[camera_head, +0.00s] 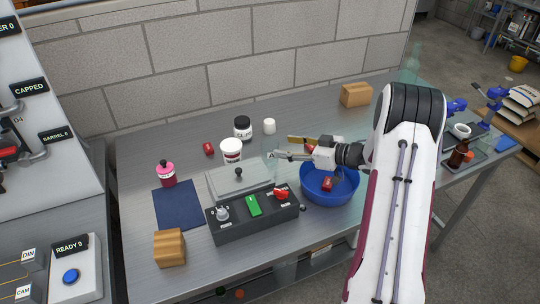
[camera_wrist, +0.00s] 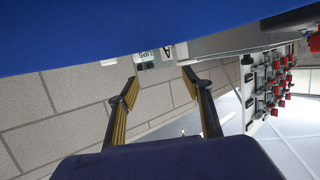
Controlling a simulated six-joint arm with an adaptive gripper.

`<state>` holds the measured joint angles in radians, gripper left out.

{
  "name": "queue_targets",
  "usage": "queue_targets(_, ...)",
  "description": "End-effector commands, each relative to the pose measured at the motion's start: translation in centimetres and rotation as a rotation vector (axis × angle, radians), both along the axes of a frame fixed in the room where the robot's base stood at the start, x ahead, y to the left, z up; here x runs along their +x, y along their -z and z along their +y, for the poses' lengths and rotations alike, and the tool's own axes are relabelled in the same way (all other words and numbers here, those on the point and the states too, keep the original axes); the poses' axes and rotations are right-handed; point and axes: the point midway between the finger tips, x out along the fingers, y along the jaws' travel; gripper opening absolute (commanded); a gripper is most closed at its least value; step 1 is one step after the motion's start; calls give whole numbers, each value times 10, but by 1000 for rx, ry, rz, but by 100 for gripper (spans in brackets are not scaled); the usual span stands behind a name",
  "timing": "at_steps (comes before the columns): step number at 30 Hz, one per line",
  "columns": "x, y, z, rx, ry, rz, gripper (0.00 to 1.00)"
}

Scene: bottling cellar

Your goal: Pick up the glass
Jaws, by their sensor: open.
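My gripper (camera_head: 273,155) is over the bench, left of and above the blue bowl (camera_head: 318,190), pointing left. In the wrist view its two fingers (camera_wrist: 161,78) are spread apart with nothing solid between them. A faint clear outline, possibly the glass (camera_head: 270,168), shows just below the fingertips in the head view, behind the dark control box. Its edges are too faint to tell its shape, or whether the fingers touch it. No glass can be made out in the wrist view.
A dark box (camera_head: 228,227) with a green switch and red knob stands in front. Wooden blocks (camera_head: 170,248) and (camera_head: 356,95) sit front left and back right.

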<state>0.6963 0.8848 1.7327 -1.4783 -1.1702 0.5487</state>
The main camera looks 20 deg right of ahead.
Motion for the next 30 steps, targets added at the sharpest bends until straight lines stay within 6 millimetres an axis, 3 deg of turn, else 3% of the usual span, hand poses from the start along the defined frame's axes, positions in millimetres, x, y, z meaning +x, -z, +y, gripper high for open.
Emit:
queue_targets(10,19,7,13,0,-1,1,50)
queue_targets(23,22,8,14,-1,0,1,50)
queue_targets(30,38,15,24,0,-2,0,50)
